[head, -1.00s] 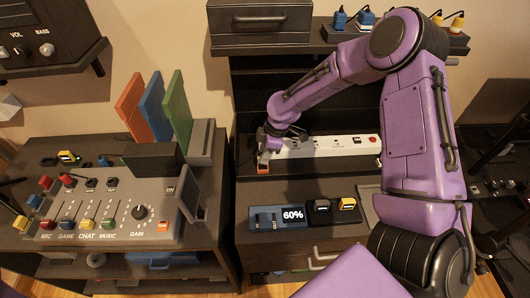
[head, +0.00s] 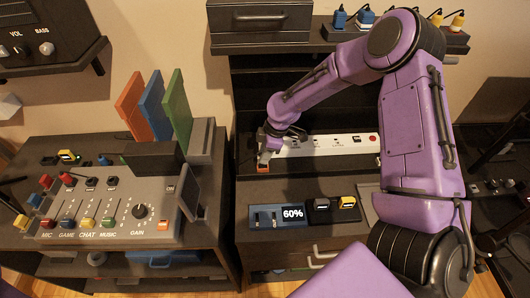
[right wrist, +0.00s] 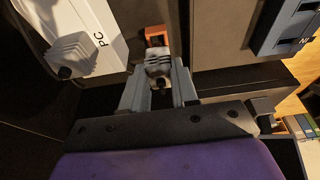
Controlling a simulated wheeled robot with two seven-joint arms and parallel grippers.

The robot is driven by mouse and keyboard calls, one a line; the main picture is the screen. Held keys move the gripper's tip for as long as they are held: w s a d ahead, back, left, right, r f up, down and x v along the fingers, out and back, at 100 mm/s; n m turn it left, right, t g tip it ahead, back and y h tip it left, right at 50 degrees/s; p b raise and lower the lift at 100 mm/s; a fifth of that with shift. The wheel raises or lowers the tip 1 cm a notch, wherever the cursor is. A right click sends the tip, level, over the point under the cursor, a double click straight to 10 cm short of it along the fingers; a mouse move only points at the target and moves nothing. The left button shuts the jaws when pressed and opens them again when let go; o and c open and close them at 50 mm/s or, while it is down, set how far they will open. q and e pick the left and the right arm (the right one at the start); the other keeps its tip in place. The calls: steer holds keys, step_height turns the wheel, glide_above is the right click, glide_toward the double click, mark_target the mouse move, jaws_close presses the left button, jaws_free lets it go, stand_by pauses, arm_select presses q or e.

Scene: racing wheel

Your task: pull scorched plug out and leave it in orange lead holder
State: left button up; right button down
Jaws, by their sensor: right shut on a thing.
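My right gripper (right wrist: 158,84) is shut on a grey ribbed plug (right wrist: 157,66) in the right wrist view. The orange lead holder (right wrist: 155,33) is right beside the plug's far end. I cannot tell whether the plug sits inside it. In the head view the right gripper (head: 268,148) is at the left end of the white power strip (head: 325,145), above the orange holder (head: 263,168). The strip also shows in the right wrist view (right wrist: 100,22), marked PC, with another pale plug (right wrist: 72,52) on it. Any scorch marks are too small to tell. My left gripper is not in view.
A mixer desk (head: 110,215) stands left. A shelf above holds blue and yellow plugs (head: 457,22). The dark surface before the holder is clear.

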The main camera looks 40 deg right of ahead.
steer(key=shift+f+b, duration=0.6)
steer(key=shift+f, duration=0.45)
steer(key=c, duration=0.8)
jaws_free()
steer(key=v, duration=1)
steer(key=shift+d+r, duration=0.15)
steer(key=shift+r, duration=0.15)
steer(key=shift+f, duration=0.1)
